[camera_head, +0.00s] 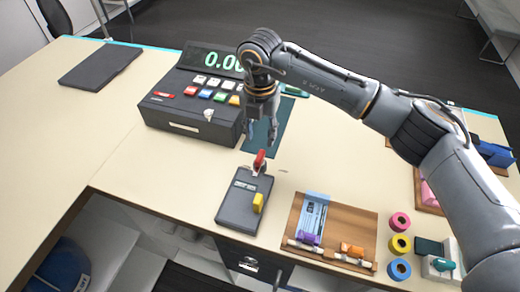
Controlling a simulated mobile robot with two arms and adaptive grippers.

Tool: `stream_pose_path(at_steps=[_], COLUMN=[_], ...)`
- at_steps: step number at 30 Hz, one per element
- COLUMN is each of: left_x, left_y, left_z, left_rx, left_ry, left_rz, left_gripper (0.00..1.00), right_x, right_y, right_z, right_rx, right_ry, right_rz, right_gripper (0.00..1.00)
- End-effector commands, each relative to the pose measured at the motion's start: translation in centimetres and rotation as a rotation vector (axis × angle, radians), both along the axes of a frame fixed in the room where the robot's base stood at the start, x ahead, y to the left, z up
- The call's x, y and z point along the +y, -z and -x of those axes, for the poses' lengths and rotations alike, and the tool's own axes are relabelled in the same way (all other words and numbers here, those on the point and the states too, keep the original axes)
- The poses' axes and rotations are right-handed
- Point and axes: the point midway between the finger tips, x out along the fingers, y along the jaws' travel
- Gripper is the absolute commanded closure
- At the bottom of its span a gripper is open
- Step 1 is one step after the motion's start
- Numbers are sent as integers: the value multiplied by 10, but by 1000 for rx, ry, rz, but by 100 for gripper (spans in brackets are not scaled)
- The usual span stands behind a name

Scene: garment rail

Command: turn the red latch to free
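The red latch (259,162) stands up at the far end of a dark grey box (238,208) on the table. A yellow latch (257,203) sits on the same box, nearer to me. My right gripper (262,138) points down just beyond and above the red latch, and it looks apart from it. Its fingers are small and seen partly edge-on, so I cannot tell whether they are open or shut. My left gripper is not in view.
A cash register (192,124) with a lit display stands close to the left of my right gripper. A wooden tray (362,224) with purple and orange clips lies to the right of the box. Coloured rolls (400,244) stand further right. The table's left part is mostly clear.

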Motion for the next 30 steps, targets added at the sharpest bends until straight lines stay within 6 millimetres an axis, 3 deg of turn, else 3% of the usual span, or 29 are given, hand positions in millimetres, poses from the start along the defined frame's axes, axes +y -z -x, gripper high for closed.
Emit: stream_pose_path(at_steps=[6, 12, 24, 25, 30], left_x=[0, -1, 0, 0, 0], left_y=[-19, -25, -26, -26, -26], left_z=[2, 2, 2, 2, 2], left_rx=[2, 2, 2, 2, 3], left_ry=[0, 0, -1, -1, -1], left_rz=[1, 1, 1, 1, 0], left_gripper=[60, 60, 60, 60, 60], right_x=[0, 0, 0, 0, 0], right_y=[44, 71, 81, 81, 81], right_z=[1, 0, 0, 0, 0], right_rx=[6, 2, 0, 0, 0], right_ry=[1, 0, 0, 0, 0], right_rz=[1, 0, 0, 0, 0], right_gripper=[60, 60, 60, 62, 97])
